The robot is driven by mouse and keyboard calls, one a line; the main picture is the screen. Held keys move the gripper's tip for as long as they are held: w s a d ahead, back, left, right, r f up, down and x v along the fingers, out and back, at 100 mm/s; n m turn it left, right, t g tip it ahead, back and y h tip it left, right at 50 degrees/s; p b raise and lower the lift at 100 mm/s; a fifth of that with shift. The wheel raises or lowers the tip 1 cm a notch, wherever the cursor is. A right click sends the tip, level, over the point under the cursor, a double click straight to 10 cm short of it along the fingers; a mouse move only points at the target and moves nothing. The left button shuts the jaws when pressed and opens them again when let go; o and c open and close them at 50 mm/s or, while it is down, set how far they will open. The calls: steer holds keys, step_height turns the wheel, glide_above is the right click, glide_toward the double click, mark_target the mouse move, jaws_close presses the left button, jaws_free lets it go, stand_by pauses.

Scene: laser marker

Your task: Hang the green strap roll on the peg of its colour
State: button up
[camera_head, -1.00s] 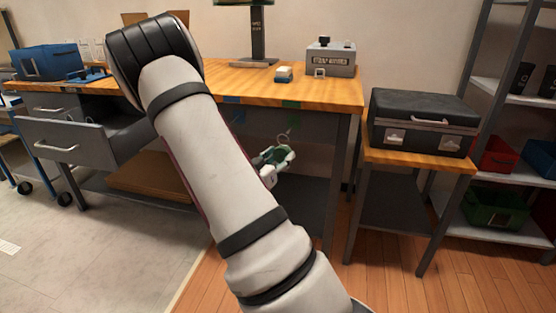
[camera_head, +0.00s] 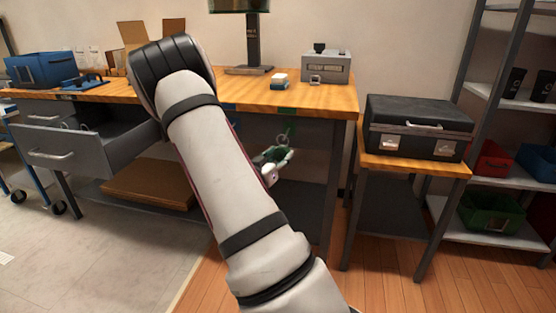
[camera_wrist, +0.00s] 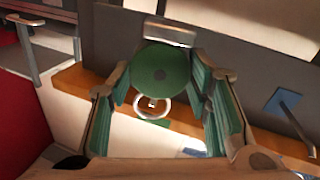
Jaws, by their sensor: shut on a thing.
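The green strap roll (camera_wrist: 163,66) sits between my gripper's two fingers (camera_wrist: 163,80) in the wrist view, and the gripper is shut on it. A pale ring (camera_wrist: 152,106) sticks out from the roll towards the bench edge. In the head view my gripper (camera_head: 277,156) is below the front edge of the wooden bench, the ring (camera_head: 282,138) just above it. A green label (camera_head: 286,111) marks the edge above the ring; it also shows beside the ring in the wrist view (camera_wrist: 155,122). I cannot clearly make out the green peg or whether the ring touches it.
A blue label (camera_wrist: 281,101) with a grey peg (camera_wrist: 296,125) is on the bench edge beside the green one. An open drawer (camera_head: 85,145) stands left of my arm. A black case (camera_head: 417,128) rests on a side table at right.

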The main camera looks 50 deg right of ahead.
steer(key=shift+w+d+f, duration=0.1)
steer(key=shift+w+d, duration=0.1)
steer(key=shift+d, duration=0.35)
steer(key=shift+w+d, duration=0.2)
steer(key=shift+d, duration=0.35)
steer(key=shift+w+d+f+b, duration=0.3)
steer(key=shift+d+f+b, duration=0.1)
steer(key=shift+d+b, duration=0.25)
steer(key=o, duration=1.4)
steer(key=s+a, duration=0.1)
steer(key=a, duration=1.1)
steer(key=shift+s+f, duration=0.15)
steer(key=shift+s, duration=0.15)
